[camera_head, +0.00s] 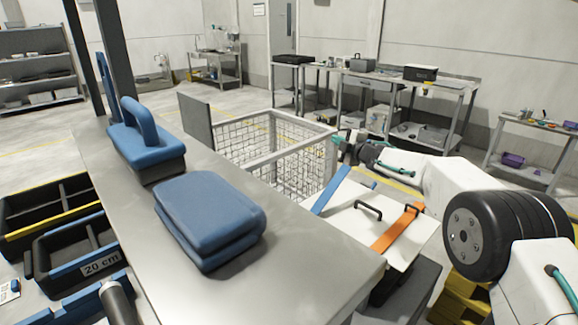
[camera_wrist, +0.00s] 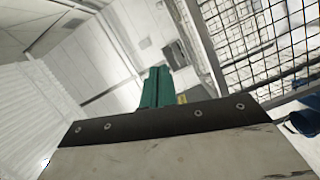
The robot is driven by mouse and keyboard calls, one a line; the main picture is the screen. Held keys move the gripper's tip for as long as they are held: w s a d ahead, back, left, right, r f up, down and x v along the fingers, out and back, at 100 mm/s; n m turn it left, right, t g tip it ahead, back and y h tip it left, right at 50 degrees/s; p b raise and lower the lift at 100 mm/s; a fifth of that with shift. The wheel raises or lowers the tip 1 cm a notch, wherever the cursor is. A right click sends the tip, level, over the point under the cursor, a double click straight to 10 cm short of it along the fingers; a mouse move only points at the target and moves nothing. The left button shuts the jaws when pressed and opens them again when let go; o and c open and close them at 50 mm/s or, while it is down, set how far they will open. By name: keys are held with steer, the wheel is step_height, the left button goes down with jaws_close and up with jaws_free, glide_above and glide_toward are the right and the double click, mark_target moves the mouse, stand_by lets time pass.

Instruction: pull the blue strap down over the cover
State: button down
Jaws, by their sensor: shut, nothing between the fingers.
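The white cover (camera_head: 360,237) lies on a box at the right of the steel table, with a dark handle on it. The blue strap (camera_head: 331,191) shows at the cover's far left edge, angled up from it; its upper end is near my arm. An orange strap (camera_head: 398,229) crosses the cover's right part. My gripper (camera_head: 343,143) is above and beyond the strap, near the wire cage, apart from the cover. In the wrist view its teal fingers (camera_wrist: 157,88) are shut together with nothing between them. A blue piece at that view's right edge is too cropped to name.
A wire cage (camera_head: 275,150) stands behind the cover. The steel table (camera_head: 300,262) holds a folded blue stack (camera_head: 208,222) and a blue-handled block (camera_head: 147,140). Dark bins (camera_head: 60,215) are at left. Benches line the back wall.

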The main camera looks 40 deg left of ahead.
steer(key=shift+w+d+f, duration=0.1)
steer(key=shift+w+f, duration=0.2)
steer(key=shift+w, duration=0.45)
steer(key=shift+w+d+f, duration=0.1)
steer(key=shift+w+f, duration=0.2)
steer(key=shift+w, duration=0.45)
